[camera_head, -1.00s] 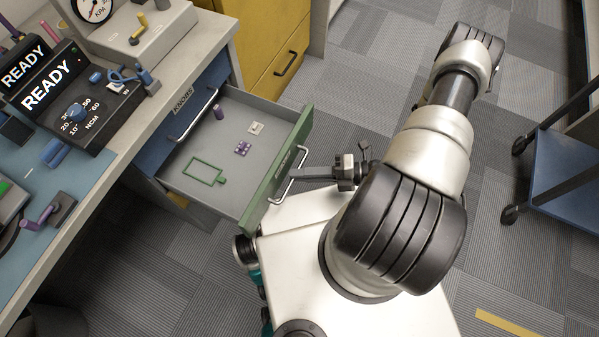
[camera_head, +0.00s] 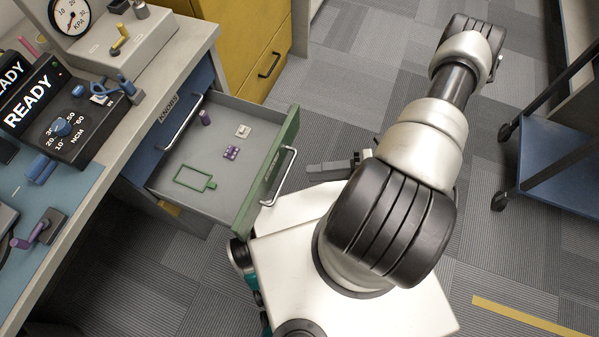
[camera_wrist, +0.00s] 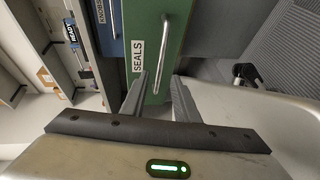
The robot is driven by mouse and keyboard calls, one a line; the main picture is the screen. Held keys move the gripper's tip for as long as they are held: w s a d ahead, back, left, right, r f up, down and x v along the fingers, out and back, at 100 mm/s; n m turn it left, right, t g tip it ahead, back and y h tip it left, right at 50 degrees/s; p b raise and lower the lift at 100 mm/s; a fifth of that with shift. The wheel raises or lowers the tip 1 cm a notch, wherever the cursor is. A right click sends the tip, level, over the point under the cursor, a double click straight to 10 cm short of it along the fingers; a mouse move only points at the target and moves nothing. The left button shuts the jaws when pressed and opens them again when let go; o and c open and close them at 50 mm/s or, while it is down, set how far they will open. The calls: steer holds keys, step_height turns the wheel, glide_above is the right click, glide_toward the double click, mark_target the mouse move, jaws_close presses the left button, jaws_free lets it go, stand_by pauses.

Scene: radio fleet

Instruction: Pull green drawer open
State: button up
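The green drawer (camera_head: 268,172) stands pulled well out of the desk in the head view, its grey inside showing. Its metal bar handle (camera_head: 283,178) is on the green front. In the wrist view the green front (camera_wrist: 176,42) bears a "SEALS" label, and the handle (camera_wrist: 161,62) lies ahead of the fingers.
The drawer holds a green frame (camera_head: 194,178), a small purple block (camera_head: 231,153), a white piece (camera_head: 243,131) and a purple cylinder (camera_head: 204,117). A blue KNOBS drawer (camera_head: 170,110) is above. A yellow cabinet (camera_head: 250,40) stands behind, a blue cart (camera_head: 553,165) at right.

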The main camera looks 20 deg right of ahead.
steer(key=v, duration=0.9)
steer(key=shift+d, duration=0.3)
steer(key=shift+s, duration=0.2)
